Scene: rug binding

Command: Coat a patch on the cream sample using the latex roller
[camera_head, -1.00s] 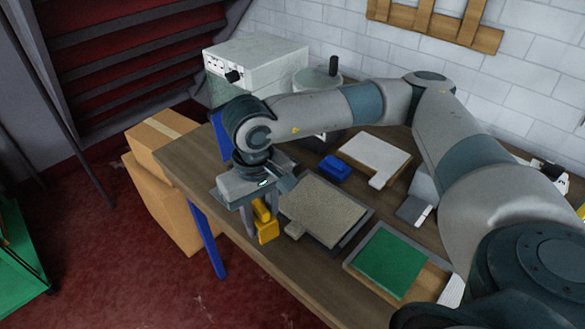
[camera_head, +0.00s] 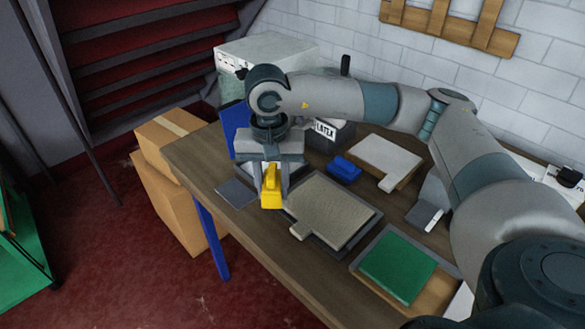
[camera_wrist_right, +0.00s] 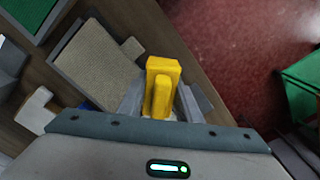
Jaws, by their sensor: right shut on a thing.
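My right gripper (camera_head: 272,185) is shut on a yellow tool (camera_head: 271,195), which also shows in the right wrist view (camera_wrist_right: 162,85). It is a yellow block with a raised grip; no roller drum can be made out on it. It is held above the table, by the left edge of a beige sample (camera_head: 328,208) on a grey tray. A paler sample (camera_head: 385,157) lies farther back; I cannot tell for certain which is the cream one. A dark box marked LATEX (camera_head: 330,134) stands behind the gripper, partly hidden. My left gripper is out of view.
A green sample (camera_head: 398,265) lies to the right on a tray. A blue block (camera_head: 344,168) sits between the beige and pale samples. A flat grey plate (camera_head: 236,192) lies bare at the left of the wooden table (camera_head: 190,160). A pale cabinet (camera_head: 262,52) stands behind.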

